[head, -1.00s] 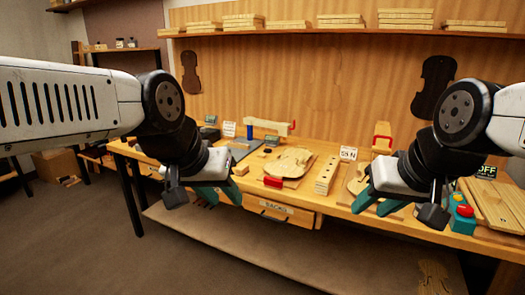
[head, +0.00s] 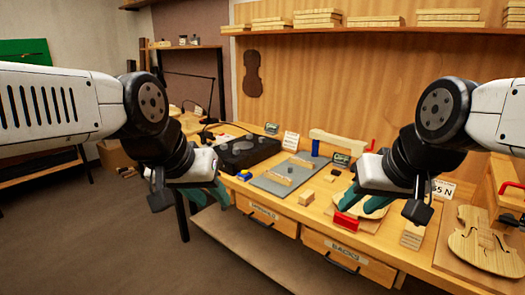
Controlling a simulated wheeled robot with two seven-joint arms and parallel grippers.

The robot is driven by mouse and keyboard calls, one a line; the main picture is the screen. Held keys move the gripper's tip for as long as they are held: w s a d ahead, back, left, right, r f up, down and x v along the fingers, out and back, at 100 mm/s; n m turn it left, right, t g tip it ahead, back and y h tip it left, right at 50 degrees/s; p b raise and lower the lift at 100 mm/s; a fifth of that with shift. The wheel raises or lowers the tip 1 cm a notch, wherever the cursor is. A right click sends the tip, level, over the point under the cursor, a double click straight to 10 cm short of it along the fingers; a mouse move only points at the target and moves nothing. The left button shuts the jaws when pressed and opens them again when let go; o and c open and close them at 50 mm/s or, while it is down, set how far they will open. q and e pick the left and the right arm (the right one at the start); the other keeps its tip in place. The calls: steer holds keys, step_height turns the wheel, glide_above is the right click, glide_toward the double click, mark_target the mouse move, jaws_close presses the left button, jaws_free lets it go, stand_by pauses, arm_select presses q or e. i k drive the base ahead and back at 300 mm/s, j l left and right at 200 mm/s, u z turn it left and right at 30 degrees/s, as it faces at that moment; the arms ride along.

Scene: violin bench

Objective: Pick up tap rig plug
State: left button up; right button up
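No part is plainly labelled as the tap rig plug. A small blue piece (head: 244,175) lies at the bench's left front, beside a black box-like device (head: 248,149); I cannot tell whether it is the plug. My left gripper (head: 210,196) has its teal fingers apart, with nothing seen between them, in front of the bench's left end. My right gripper (head: 362,204) has its teal fingers apart and appears in front of a violin plate (head: 343,207) with a red-handled clamp (head: 345,222). I cannot tell whether it touches anything.
A grey board (head: 275,187) with wooden pieces lies mid-bench. A small wood block (head: 306,197) stands near the front edge. A violin body (head: 484,240) lies at right. Drawers (head: 345,260) sit under the bench top. The floor at left (head: 90,235) is clear.

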mark_target(202, 139)
steer(key=i+j+u, duration=0.1)
steer(key=j, duration=0.25)
steer(key=i+j, duration=0.1)
steer(key=j, duration=0.25)
steer(key=i+j+u, duration=0.15)
steer(key=j, duration=0.25)
steer(key=i+j+u, duration=0.1)
steer(key=j, duration=0.25)
steer(key=i+j+z, duration=0.1)
steer(key=i+j, duration=0.2)
steer(key=i, duration=0.35)
steer(key=i+j+z, duration=0.1)
steer(key=i+j, duration=0.25)
steer(key=i, duration=0.25)
steer(key=i+j+z, duration=0.1)
steer(key=i+j, duration=0.3)
steer(key=i, duration=0.25)
steer(key=i+j+z, duration=0.1)
steer(key=i+j, duration=0.35)
steer(key=i, duration=0.15)
